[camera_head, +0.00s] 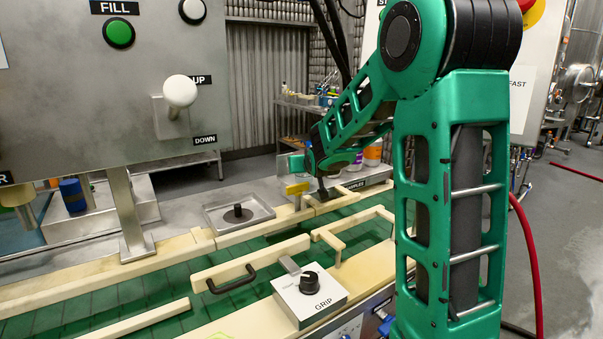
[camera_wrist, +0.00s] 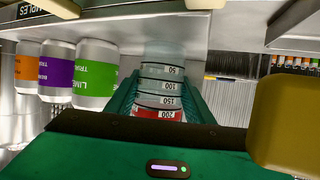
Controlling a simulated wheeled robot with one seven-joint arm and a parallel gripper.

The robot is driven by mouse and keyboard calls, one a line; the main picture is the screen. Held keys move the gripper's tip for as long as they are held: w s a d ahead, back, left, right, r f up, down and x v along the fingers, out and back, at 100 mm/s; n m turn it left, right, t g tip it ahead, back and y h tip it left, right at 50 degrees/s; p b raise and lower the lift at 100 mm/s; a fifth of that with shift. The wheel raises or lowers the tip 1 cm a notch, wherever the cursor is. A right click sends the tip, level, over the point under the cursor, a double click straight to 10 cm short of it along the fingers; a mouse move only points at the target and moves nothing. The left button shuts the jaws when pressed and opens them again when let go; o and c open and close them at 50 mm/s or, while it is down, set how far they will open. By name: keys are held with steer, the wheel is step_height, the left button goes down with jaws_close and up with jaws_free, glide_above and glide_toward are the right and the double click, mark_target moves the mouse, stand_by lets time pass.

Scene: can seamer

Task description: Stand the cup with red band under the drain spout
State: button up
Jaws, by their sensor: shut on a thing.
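The cup with red band (camera_wrist: 158,114) shows in the wrist view as a clear cup with graduation marks and a red band. It sits between the green fingers of my gripper (camera_wrist: 165,85), which is shut on it. In the head view my gripper (camera_head: 318,190) is at the far side of the bench, near the samples shelf, partly hidden by my arm; I cannot make out the cup there. I cannot identify the drain spout for certain. A tan nozzle-like part (camera_head: 17,194) hangs under the panel at the far left.
Several labelled cans, among them a lime one (camera_wrist: 95,75), stand beside my gripper. A yellow block (camera_wrist: 285,125) is close on the right. The lever panel (camera_head: 90,95) overhangs the left.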

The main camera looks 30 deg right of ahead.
mark_target(301, 152)
steer(key=shift+r, duration=0.5)
steer(key=r, duration=0.3)
steer(key=shift+a+r, duration=0.2)
steer(key=shift+r, duration=0.1)
steer(key=s+a+r, duration=0.1)
steer(key=a+r, duration=0.1)
steer(key=a, duration=0.1)
steer(key=s+a+r, duration=0.2)
steer(key=a, duration=0.2)
steer(key=s+a+r, duration=0.1)
steer(key=a+r, duration=0.1)
steer(key=a, duration=0.1)
steer(key=shift+s+a+r, duration=0.2)
steer(key=shift+s, duration=0.05)
steer(key=shift+s, duration=0.1)
